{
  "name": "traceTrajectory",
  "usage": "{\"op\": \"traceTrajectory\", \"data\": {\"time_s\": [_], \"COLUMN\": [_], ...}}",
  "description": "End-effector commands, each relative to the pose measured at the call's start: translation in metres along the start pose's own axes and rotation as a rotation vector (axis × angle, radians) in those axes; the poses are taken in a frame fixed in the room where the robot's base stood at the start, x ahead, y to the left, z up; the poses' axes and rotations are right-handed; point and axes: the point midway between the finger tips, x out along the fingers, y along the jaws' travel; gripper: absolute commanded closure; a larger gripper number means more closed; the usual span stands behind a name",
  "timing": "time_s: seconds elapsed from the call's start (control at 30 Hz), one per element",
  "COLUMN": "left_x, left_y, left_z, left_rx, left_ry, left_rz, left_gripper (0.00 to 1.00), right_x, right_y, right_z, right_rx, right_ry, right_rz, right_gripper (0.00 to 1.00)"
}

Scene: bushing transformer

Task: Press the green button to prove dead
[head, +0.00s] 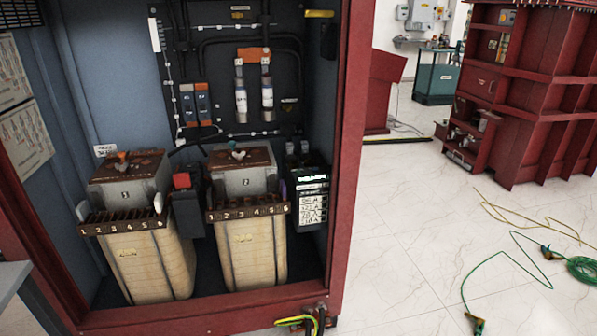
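A red-framed cabinet (352,150) stands open in front of me. At its lower right inside is a black device (311,203) with white labels. A small bright green strip (315,177) glows near the top of that device; I cannot tell whether it is a button or a display. No other green button can be made out. Neither of my grippers is in the head view.
Two transformer blocks (152,262) (248,250) with numbered terminal strips fill the cabinet floor. A dark unit with a red top (182,181) stands between them. Green cable (500,255) with clamps lies on the floor at right. Red equipment (535,100) stands farther back.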

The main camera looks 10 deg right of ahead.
Motion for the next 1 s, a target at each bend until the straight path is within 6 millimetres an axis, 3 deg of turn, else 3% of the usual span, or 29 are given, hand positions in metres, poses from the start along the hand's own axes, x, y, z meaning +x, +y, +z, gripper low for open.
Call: {"op": "traceTrajectory", "data": {"time_s": [0.3,1.0], "left_x": [0.0,0.0], "left_y": [0.0002,0.0], "left_z": [0.0002,0.0004], "left_rx": [0.0,0.0], "left_ry": [0.0,-0.001], "left_rz": [0.0,0.0], "left_gripper": [0.57,0.57], "right_x": [0.0,-0.0001], "right_y": [-0.0001,0.0], "right_z": [0.0002,0.0004], "right_rx": [0.0,0.0], "right_ry": [0.0,-0.001], "right_rz": [0.0,0.0], "right_gripper": [1.0,1.0]}}
